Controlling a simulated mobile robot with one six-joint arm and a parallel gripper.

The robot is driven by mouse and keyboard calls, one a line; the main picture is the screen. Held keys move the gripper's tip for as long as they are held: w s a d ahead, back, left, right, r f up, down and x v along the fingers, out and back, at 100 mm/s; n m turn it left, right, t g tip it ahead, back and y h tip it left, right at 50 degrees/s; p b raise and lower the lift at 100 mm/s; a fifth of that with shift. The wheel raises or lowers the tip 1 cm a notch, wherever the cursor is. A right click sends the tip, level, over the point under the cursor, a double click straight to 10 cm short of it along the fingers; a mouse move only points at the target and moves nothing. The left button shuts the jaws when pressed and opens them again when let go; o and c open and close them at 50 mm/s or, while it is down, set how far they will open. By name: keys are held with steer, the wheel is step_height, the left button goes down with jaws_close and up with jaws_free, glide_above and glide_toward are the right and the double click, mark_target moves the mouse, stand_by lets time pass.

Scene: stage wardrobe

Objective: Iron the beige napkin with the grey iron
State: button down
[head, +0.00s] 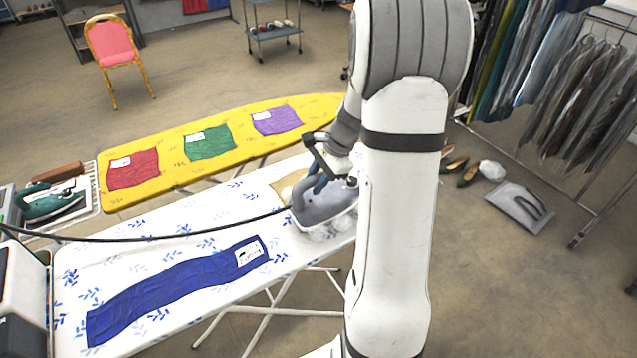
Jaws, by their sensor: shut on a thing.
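My gripper (321,160) is shut on the handle of the grey iron (322,207), over the right part of the white ironing board (200,237) with blue leaf prints. White steam shows around the iron's lower edge. The beige napkin (287,186) lies on this board behind and left of the iron. Only a corner of it shows; the iron and my arm hide the rest. I cannot tell whether the iron's soleplate touches the napkin or the board.
A blue cloth (180,287) lies on the same board, front left. A dark cord crosses above the board. Behind stands a yellow board (240,125) with red, green and purple cloths. A teal iron (50,203) rests at left. Clothes racks and shoes stand right.

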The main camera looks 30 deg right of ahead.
steer(key=shift+s+r, duration=0.1)
steer(key=shift+r, duration=0.35)
steer(key=shift+r+p, duration=2.15)
steer(key=shift+r, duration=0.45)
steer(key=shift+f, duration=0.1)
